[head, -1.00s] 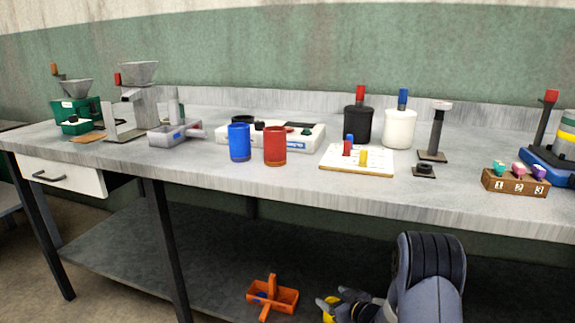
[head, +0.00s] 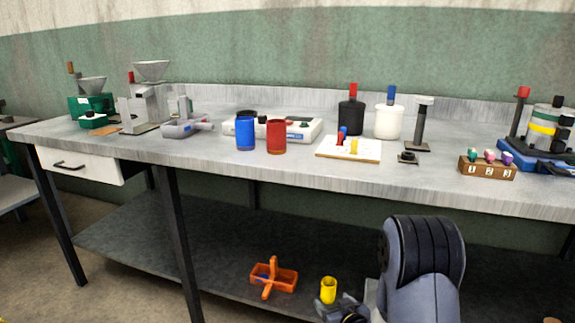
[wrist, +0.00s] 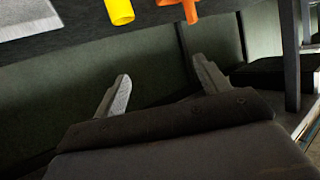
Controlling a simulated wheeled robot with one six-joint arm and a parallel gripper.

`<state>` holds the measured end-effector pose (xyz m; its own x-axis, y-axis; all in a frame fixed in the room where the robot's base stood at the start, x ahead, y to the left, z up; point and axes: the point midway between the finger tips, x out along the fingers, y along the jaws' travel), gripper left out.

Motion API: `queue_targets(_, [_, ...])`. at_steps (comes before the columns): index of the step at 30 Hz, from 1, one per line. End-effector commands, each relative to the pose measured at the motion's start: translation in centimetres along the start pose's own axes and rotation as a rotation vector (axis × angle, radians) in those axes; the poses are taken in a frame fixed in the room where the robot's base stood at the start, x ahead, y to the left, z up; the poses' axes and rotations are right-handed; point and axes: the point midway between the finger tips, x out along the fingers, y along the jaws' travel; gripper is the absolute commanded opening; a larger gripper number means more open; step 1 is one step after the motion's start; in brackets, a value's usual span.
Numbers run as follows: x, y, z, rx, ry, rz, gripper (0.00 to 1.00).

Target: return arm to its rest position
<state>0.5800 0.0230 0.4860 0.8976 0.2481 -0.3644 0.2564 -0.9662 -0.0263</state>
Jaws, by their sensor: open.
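My gripper (wrist: 160,88) is open in the wrist view, its two fingers spread with nothing between them. In the head view, my arm is at the bottom right, in front of the lower shelf, and the gripper is partly cut off by the bottom edge. A yellow cup (head: 328,290) stands on the lower shelf just beyond the gripper, apart from it. It also shows at the top of the wrist view (wrist: 119,10). An orange carrier with a handle (head: 273,277) sits to its left, and part of it shows in the wrist view (wrist: 188,6).
The grey bench (head: 290,172) runs across above my arm. On it stand a blue cup (head: 245,134), a red cup (head: 276,137), a white peg board (head: 347,149), grinders at left and a numbered wooden block (head: 487,169). The lower shelf (head: 220,235) is mostly clear.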

Motion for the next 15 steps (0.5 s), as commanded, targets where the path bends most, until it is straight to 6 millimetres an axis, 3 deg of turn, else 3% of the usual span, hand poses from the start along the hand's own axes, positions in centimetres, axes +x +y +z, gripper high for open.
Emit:
queue_targets(6, [-3.4,-0.3,-1.8,0.03,-0.006,0.081,0.71])
queue_targets(15, [-7.0,-0.3,-4.0,0.052,-0.014,0.163,0.71])
